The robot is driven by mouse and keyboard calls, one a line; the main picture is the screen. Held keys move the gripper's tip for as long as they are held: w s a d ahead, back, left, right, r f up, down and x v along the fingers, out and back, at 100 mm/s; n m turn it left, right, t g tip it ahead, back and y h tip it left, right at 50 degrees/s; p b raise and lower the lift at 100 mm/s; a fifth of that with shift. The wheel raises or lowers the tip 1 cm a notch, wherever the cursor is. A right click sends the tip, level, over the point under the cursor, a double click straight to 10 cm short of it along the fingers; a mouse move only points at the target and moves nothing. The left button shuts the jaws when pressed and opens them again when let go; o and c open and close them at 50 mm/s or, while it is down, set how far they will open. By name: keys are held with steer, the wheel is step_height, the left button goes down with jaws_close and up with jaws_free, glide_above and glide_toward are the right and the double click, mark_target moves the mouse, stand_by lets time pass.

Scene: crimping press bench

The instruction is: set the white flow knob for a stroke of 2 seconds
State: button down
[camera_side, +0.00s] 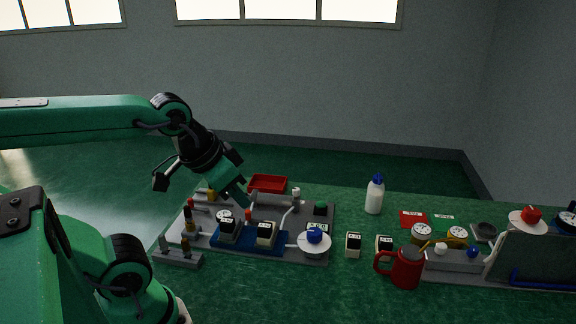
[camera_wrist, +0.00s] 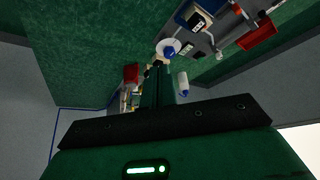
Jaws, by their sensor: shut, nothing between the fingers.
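My gripper (camera_side: 244,203) is shut and empty, pointing down to the right above the grey press board (camera_side: 290,252). In the wrist view my gripper (camera_wrist: 157,68) shows as dark green fingers. A small round white knob (camera_side: 440,247) sits on a grey block at the right, beside a blue one; I cannot tell if it is the flow knob. A white disc with a blue knob (camera_side: 314,240) stands at the board's right front, and shows in the wrist view (camera_wrist: 169,49). Small displays, including one (camera_side: 353,244) right of the board, are too small to read.
A red mug (camera_side: 406,268) stands in front of the grey block. A white bottle (camera_side: 375,195) with a blue cap stands behind. A red tray (camera_side: 268,184) lies at the board's back. A red-knobbed disc (camera_side: 529,220) is at far right. Green bench between board and bottle is clear.

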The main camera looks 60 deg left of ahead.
steer(key=m+t+y, duration=0.2)
steer(key=m+t, duration=0.1)
steer(key=m, duration=0.2)
glide_above(318, 205)
step_height(318, 205, down, 11)
steer(key=shift+w+r, duration=0.15)
steer(key=shift+r, duration=0.05)
steer(key=shift+f, duration=0.1)
stand_by(0.3)
steer(key=shift+f, duration=4.3)
